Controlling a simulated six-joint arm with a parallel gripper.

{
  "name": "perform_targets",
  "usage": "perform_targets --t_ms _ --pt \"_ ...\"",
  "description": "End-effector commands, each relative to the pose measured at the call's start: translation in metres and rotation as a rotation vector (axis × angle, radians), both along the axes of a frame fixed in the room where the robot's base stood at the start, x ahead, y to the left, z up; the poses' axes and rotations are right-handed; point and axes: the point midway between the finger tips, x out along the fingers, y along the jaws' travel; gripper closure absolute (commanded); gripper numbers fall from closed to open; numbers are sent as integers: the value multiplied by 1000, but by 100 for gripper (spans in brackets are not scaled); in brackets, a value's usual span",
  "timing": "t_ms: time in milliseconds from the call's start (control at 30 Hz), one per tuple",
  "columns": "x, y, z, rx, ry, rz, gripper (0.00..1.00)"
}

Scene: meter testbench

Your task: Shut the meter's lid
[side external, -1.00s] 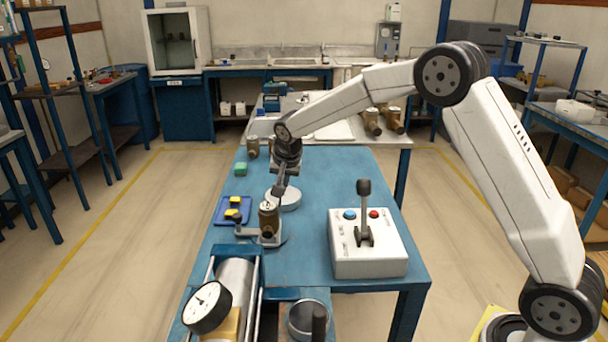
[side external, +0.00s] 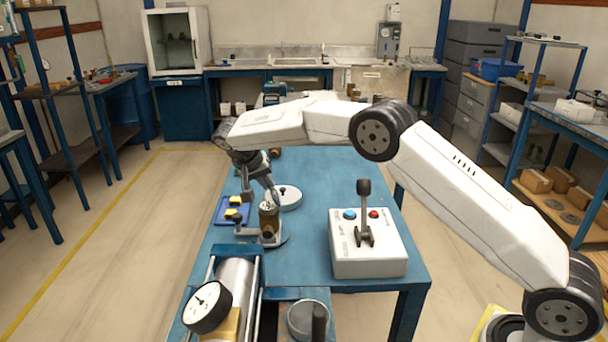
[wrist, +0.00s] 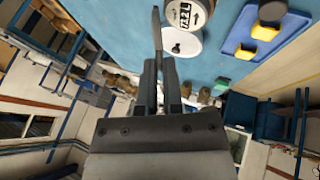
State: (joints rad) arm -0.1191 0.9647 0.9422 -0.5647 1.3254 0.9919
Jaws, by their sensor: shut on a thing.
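The meter (side external: 268,222) is a small brass-brown cylinder standing upright in a grey holder on the blue bench. Its pale dial (wrist: 183,14) is uncovered in the wrist view, cut by the top edge. My gripper (side external: 270,187) is just above and behind the meter, tilted. In the wrist view, my gripper (wrist: 160,65) is shut on a thin dark-grey piece (wrist: 157,28) that reaches to the left of the dial. It looks like the lid seen edge-on. Its hinge is not clear to see.
A white round disc (side external: 291,200) lies behind the meter. A blue tray (side external: 226,213) with yellow-topped pieces lies left. A white control box (side external: 368,248) with an upright lever stands right. A gauge (side external: 207,307) and cylinder are in front.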

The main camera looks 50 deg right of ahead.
Motion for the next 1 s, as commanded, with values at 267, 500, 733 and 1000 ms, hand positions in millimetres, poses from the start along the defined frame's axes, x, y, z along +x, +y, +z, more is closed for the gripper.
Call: perform_targets --t_ms 267,500,733,1000 --pt "5 5 -4 -60 60 2 100" --pt "8 8 -6 -102 101 1 100" --pt "10 10 -8 -139 138 1 100" --pt "12 13 -10 -173 172 1 100"
